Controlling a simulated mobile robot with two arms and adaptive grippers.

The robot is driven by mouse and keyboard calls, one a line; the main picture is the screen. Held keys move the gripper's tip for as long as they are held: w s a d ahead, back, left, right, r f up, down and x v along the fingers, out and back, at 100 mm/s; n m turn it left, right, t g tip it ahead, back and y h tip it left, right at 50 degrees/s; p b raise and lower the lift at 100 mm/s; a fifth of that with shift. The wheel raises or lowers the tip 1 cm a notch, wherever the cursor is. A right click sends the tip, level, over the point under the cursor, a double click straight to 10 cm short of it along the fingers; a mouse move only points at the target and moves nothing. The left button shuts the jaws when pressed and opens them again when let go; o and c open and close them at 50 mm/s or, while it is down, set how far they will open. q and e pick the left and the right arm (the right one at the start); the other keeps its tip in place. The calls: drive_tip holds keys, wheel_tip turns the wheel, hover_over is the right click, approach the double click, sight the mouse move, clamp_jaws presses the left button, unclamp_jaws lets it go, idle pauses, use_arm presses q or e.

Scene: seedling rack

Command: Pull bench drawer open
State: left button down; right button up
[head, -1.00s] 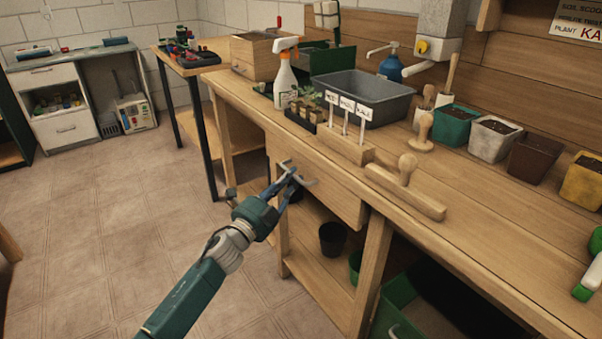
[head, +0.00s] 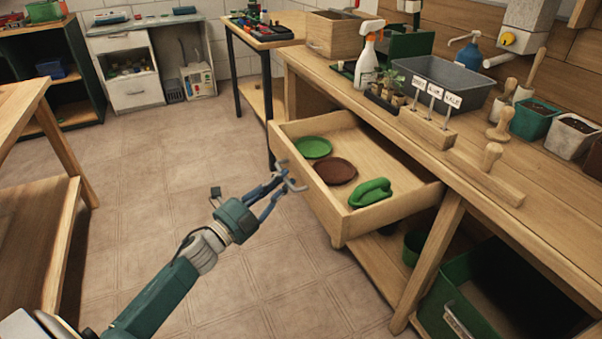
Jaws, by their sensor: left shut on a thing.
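The wooden bench drawer (head: 405,207) stands well out from the bench (head: 480,222), with its inside showing. My left gripper (head: 286,181) is at the drawer's front face, shut on the drawer handle (head: 297,186); the fingers partly hide the handle. My right gripper is not in view.
On the bench top stand a spray bottle (head: 368,60), small seedlings (head: 386,92), a label block (head: 428,130) and a grey tub (head: 445,84). A green crate (head: 455,315) is below. The floor (head: 190,165) left of the drawer is clear.

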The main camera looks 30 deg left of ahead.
use_arm(q)
drive_tip(key=shift+s+a+f+p, duration=0.1)
drive_tip(key=shift+s+a+p, duration=0.05)
drive_tip(key=shift+s+a, duration=0.9)
drive_tip(key=shift+s+a+p, duration=0.15)
drive_tip(key=shift+s+a, duration=0.6)
drive_tip(key=shift+s, duration=0.55)
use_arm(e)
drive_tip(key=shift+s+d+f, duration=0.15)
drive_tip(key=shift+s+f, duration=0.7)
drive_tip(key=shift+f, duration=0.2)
use_arm(q)
drive_tip(key=c, duration=1.7)
unclamp_jaws()
drive_tip(key=shift+o, duration=0.2)
drive_tip(key=v, duration=1.2)
